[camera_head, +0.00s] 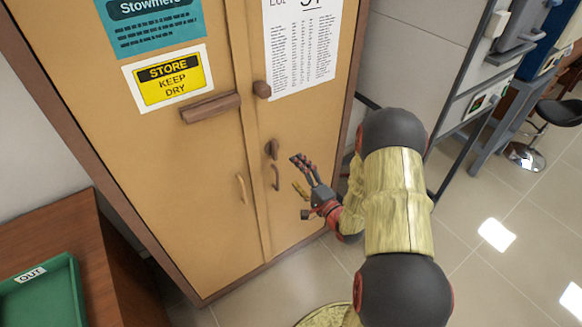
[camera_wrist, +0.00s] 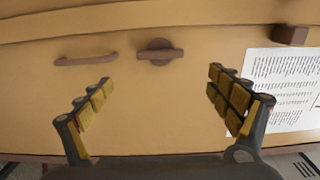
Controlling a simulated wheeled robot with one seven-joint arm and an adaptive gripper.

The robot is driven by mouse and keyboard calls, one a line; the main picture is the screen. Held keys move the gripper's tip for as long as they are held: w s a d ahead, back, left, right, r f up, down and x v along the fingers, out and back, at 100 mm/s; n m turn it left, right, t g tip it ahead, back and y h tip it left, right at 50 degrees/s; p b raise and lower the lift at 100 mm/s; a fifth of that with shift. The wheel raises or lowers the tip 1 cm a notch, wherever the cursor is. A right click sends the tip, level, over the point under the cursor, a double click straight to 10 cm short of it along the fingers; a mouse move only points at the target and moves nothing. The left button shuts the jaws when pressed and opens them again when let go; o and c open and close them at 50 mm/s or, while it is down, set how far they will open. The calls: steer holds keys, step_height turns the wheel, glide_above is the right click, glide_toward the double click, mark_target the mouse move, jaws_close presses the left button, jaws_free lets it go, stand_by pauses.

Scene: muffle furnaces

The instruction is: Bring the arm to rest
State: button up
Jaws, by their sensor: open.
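My gripper (camera_head: 297,176) is open and empty in front of the tan cabinet (camera_head: 200,180), near its right door. In the wrist view the two yellow-padded fingers of my gripper (camera_wrist: 160,78) are spread wide with nothing between them. Beyond the fingers are a brown turn knob (camera_wrist: 160,52) and a brown bar handle (camera_wrist: 86,60) on the door; the fingers look apart from both. The same knob (camera_head: 271,149) and handle (camera_head: 276,178) show in the head view. My arm is bent and reaches in from the lower right.
A brown bar (camera_head: 210,108) and a brown block (camera_head: 262,89) stick out from the shut-looking cabinet doors. A green tray (camera_head: 45,295) sits on a brown table (camera_head: 50,232) at left. A metal rack (camera_head: 460,110) and stool (camera_head: 558,112) stand at right; tiled floor is open there.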

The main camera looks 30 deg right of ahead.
steer(key=shift+s, duration=0.1)
stand_by(0.7)
steer(key=s+d+f+n+g+h, duration=0.1)
steer(key=s+d+f+n+g, duration=0.15)
steer(key=f, duration=0.45)
steer(key=s+d+f+n+g+h, duration=0.1)
steer(key=s+f+n+g, duration=0.2)
steer(key=f, duration=0.4)
steer(key=s+d+r+n+g+h, duration=0.1)
steer(key=s+n+g, duration=0.2)
steer(key=s+g, duration=0.45)
steer(key=s+a+r+n, duration=0.3)
steer(key=a+r, duration=0.5)
steer(key=r, duration=0.3)
steer(key=s+a+r+n+y, duration=0.1)
steer(key=s+a+r+n, duration=0.2)
steer(key=r, duration=0.9)
steer(key=s+a+r+n+y, duration=0.1)
steer(key=s+a+r+n, duration=0.2)
steer(key=s+a+r, duration=0.4)
steer(key=a+r, duration=0.5)
steer(key=a, duration=0.1)
steer(key=shift+s+a+t, duration=0.2)
steer(key=shift+a+t, duration=0.1)
steer(key=shift+a, duration=0.1)
